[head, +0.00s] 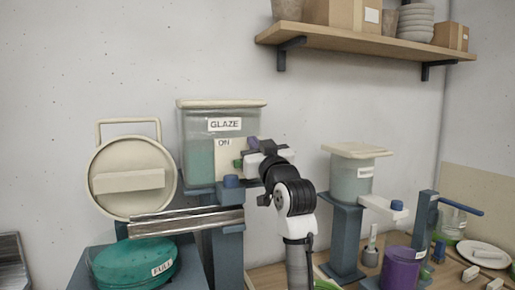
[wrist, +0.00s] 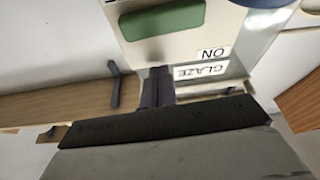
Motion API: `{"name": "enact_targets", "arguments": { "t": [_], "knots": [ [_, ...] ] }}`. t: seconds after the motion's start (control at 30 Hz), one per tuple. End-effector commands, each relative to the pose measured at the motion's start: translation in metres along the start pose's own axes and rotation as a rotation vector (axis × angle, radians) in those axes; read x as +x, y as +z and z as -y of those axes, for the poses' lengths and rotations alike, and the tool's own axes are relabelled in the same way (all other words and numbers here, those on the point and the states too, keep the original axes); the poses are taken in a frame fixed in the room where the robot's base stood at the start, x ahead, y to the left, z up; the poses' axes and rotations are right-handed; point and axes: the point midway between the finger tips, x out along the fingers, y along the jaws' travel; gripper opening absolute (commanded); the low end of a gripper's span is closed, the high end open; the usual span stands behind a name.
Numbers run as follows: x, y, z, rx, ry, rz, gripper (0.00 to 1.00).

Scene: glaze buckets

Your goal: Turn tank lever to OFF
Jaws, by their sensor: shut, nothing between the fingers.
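The glaze tank (head: 200,130) is a clear box of green liquid with a cream lid, standing on a blue-grey stand and labelled GLAZE. A cream panel with an ON label (head: 224,143) is on its front. The green lever (head: 238,163) shows only in part beside my gripper. In the wrist view the green lever (wrist: 162,20) lies roughly level across the panel, with the upside-down ON label (wrist: 213,54) near it. My gripper (head: 252,144) is shut and empty in front of the panel. Its dark fingers (wrist: 158,82) appear just apart from the lever; contact cannot be told.
A metal trough (head: 185,222) runs below the tank toward a teal bucket marked FULL (head: 130,265). A round cream lid (head: 130,177) stands upright at left. A smaller tank (head: 350,183) and a purple bucket (head: 402,268) are at right. A wall shelf (head: 365,48) hangs above.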

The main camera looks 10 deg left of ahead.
Motion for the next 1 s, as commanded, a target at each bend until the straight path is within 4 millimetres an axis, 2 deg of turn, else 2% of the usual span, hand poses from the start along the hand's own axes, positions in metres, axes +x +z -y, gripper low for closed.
{"name": "enact_targets", "arguments": {
  "t": [0.2, 0.4, 0.6, 1.0],
  "knots": [
    [-0.051, 0.003, 0.000, -0.002, 0.002, -0.002, 0.00],
    [-0.085, 0.000, 0.001, -0.001, 0.001, -0.001, 0.00],
    [-0.098, -0.002, 0.001, -0.001, 0.000, 0.001, 0.00],
    [-0.099, -0.002, 0.001, 0.000, 0.000, 0.001, 0.00]
  ]
}}
